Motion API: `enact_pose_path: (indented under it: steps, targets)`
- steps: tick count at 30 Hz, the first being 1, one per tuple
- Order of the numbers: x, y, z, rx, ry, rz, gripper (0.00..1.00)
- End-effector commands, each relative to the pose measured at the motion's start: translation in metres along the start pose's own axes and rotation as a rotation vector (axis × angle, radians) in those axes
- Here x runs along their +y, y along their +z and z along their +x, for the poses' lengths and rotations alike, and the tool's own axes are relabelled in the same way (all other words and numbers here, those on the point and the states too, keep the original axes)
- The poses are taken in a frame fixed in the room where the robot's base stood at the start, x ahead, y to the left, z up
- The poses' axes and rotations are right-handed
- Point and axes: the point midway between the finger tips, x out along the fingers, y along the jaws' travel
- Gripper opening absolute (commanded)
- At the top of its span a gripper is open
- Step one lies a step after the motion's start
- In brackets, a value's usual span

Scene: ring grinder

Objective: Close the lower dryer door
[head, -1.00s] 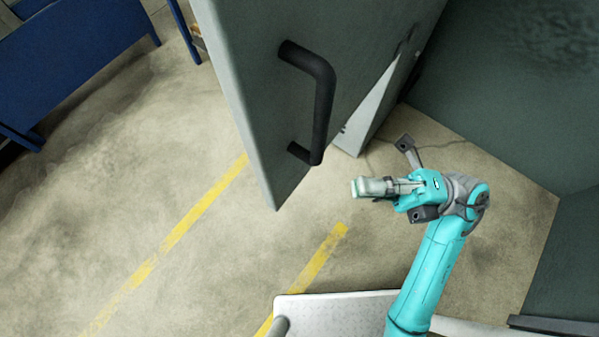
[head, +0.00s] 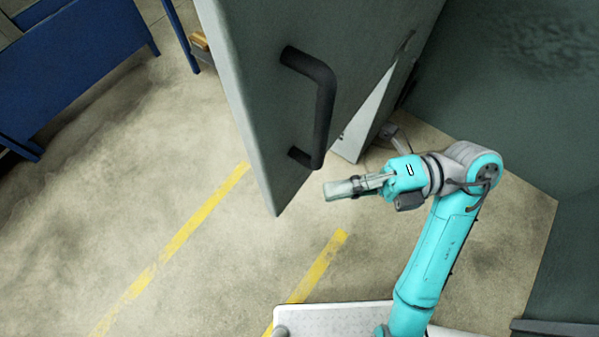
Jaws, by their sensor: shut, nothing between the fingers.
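A grey-green door (head: 262,110) with a black bar handle (head: 322,108) stands swung open in the upper middle of the head view. I cannot tell from this view whether it is the lower dryer door. My gripper (head: 330,190) is shut and empty. In the picture it is just below the handle and right of the door's bottom corner, pointing left. It appears apart from the door, though the exact depth gap is hard to judge. My teal arm comes up from the bottom right.
A dark green-grey wall or panel (head: 490,90) fills the upper right. A blue bench-like structure (head: 80,60) stands at the upper left. Yellow lines (head: 190,230) mark the concrete floor, which is clear at lower left (head: 90,210).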

Motion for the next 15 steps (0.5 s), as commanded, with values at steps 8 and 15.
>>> enact_pose_path:
  steps: [8, 15]
  targets:
    - [0.0, 0.007, 0.039, 0.004, 0.001, -0.001, 0.0]
    - [0.0, 0.024, 0.055, 0.001, 0.0, -0.001, 0.0]
